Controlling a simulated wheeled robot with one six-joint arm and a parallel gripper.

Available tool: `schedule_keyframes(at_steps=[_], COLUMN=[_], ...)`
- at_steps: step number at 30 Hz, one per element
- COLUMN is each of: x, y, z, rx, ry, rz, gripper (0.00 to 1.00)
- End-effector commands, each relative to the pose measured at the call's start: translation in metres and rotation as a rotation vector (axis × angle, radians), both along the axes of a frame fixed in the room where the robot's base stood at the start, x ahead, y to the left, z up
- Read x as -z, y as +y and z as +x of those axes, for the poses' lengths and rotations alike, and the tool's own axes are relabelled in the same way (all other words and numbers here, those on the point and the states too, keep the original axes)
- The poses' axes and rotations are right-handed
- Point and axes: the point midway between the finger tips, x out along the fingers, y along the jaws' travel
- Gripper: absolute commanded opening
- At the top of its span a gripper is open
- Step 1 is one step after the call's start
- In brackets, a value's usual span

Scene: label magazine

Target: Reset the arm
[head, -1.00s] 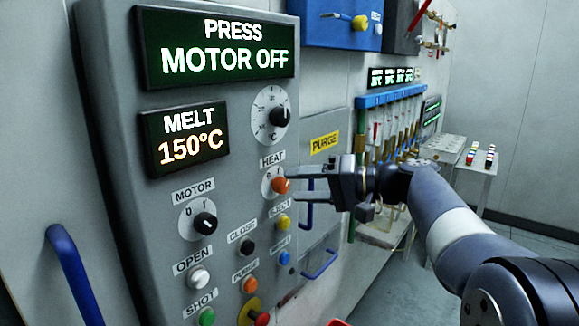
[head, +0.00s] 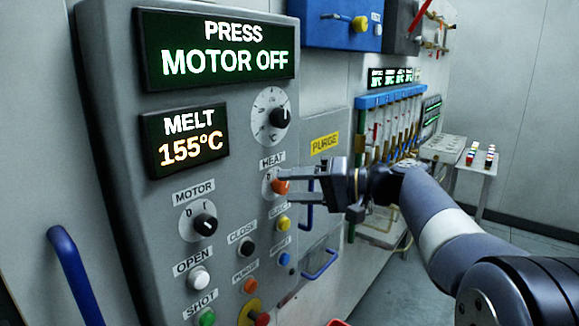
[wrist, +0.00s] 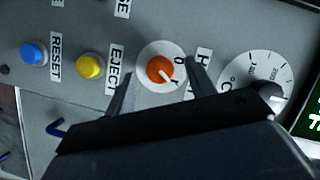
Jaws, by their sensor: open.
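My gripper (head: 291,187) is open at the grey control panel (head: 120,215), in front of the orange HEAT knob (head: 281,187). In the wrist view its two fingers point toward the panel, one on each side of the HEAT knob (wrist: 160,69), with gaps between; I cannot tell how far they stand from the panel face. The knob's white pointer slants down toward the right in the wrist view. The display (head: 216,47) reads PRESS MOTOR OFF, and the MELT display (head: 184,139) reads 155°C.
Close to the gripper are the yellow EJECT button (head: 283,223), the blue RESET button (head: 285,259) and the temperature dial (head: 279,117). The MOTOR knob (head: 205,224) is lower left. A small table (head: 472,166) stands far right. Free floor shows at the lower right.

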Motion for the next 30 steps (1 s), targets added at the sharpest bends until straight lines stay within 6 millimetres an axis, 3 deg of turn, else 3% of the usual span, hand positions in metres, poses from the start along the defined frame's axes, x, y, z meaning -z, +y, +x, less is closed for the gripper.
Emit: schedule_keyframes(at_steps=[2, 30], x=[0.0011, -0.0045], y=[0.0163, 0.0147], z=[0.0036, -0.0018], rx=[-0.005, 0.0], ry=[0.001, -0.811], rz=[-0.001, -0.633], gripper=[0.52, 0.52])
